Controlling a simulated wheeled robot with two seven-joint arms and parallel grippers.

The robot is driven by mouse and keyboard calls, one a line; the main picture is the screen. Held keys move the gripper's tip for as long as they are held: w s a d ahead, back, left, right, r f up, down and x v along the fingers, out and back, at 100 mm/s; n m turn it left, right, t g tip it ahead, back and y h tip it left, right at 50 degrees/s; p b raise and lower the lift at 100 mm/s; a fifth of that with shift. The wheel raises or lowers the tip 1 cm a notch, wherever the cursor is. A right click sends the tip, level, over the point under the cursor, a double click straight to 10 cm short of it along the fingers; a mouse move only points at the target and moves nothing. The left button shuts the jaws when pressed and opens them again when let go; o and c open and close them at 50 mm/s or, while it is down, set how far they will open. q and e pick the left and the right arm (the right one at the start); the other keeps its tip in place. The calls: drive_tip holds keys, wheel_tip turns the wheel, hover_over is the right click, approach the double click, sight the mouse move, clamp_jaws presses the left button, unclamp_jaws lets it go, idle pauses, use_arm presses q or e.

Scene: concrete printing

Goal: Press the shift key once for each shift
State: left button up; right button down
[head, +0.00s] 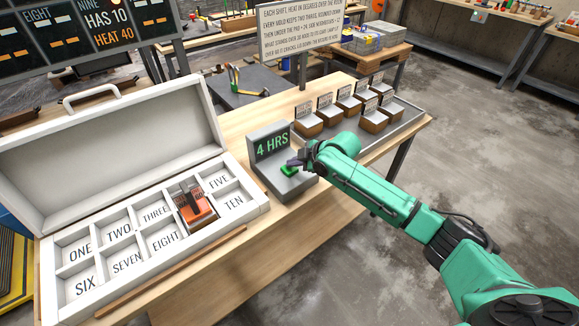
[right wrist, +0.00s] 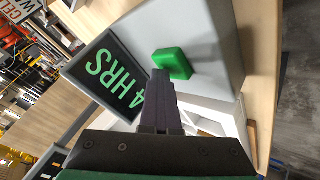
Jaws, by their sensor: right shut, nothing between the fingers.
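The shift key is a green block (head: 289,170) on a grey console (head: 284,188) on the wooden table. The console's dark display (head: 271,146) reads "4 HRS" in green. In the right wrist view the key (right wrist: 173,63) stands out from the grey face, beside the display (right wrist: 108,75). My right gripper (head: 296,163) is shut and empty, with its dark fingertips right at the key. In the right wrist view the fingertips (right wrist: 160,78) overlap the key's lower left edge; I cannot tell whether they touch or press it. My left gripper is not in view.
An open white case (head: 258,207) with numbered compartments lies left of the console. A grey tray (head: 408,123) holds several labelled molds behind the console. A sign (head: 300,30) and dark board (head: 105,30) stand behind.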

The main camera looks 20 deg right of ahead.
sight(293, 169)
drive_tip(key=shift+r+p, duration=0.9)
drive_tip(key=shift+p, duration=0.05)
wheel_tip(293, 169, up, 5)
drive_tip(key=p, duration=0.5)
drive_tip(key=shift+r, duration=0.1)
